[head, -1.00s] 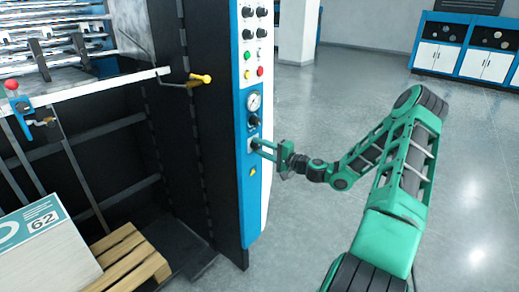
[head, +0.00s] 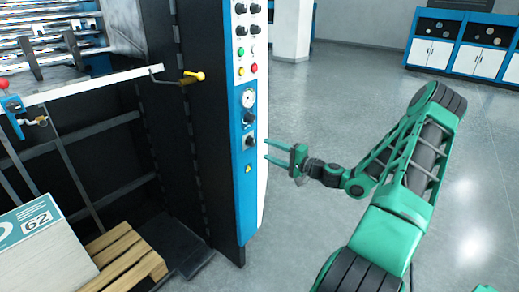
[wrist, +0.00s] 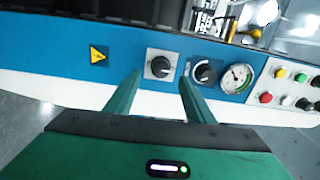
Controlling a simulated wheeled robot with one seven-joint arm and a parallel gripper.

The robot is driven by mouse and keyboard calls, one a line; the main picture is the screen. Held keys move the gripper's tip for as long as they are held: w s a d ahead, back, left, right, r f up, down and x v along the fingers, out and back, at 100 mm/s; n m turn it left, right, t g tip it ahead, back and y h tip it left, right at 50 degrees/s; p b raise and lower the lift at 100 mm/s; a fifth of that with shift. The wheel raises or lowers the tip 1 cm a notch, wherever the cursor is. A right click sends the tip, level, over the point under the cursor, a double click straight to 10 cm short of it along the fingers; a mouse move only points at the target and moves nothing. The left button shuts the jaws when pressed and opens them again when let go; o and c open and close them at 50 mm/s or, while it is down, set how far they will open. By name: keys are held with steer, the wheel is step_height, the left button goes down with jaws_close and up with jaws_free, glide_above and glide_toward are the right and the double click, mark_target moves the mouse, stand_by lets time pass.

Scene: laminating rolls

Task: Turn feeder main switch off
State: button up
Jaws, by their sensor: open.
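The rotary switch (head: 249,141) is a dark knob on a pale square plate, low on the blue control strip of the feeder. It also shows in the wrist view (wrist: 160,67), between my fingertips in the picture. A white mark shows on its knob, but I cannot read its on or off position. My gripper (head: 266,151) is green and stands just right of the panel, fingers pointing at it. In the wrist view the gripper (wrist: 160,78) is open with nothing between the fingers, which look clear of the knob.
Beside the switch are a second black knob (wrist: 204,73), a round gauge (wrist: 237,78) and a yellow warning label (wrist: 97,56). Coloured buttons and more knobs sit higher on the panel. A yellow-handled crank (head: 194,77) sticks out at left.

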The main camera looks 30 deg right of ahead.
steer(key=shift+v, duration=1.4)
steer(key=s+a+f+n+g, duration=0.5)
steer(key=s+a+n+g, duration=0.35)
steer(key=a+g, duration=0.35)
steer(key=s+r+g+h, duration=0.1)
steer(key=s+r+h, duration=0.1)
steer(key=s+r, duration=0.3)
steer(key=s+r+g+h, duration=0.2)
steer(key=s+r, duration=0.2)
steer(key=s, duration=1)
steer(key=s+d+r+m+g+h, duration=0.1)
steer(key=s+r+g+h, duration=0.1)
steer(key=s+r, duration=0.3)
steer(key=s, duration=0.4)
steer(key=shift+s+r, duration=0.2)
steer(key=shift+r, duration=0.1)
steer(key=shift+d, duration=0.1)
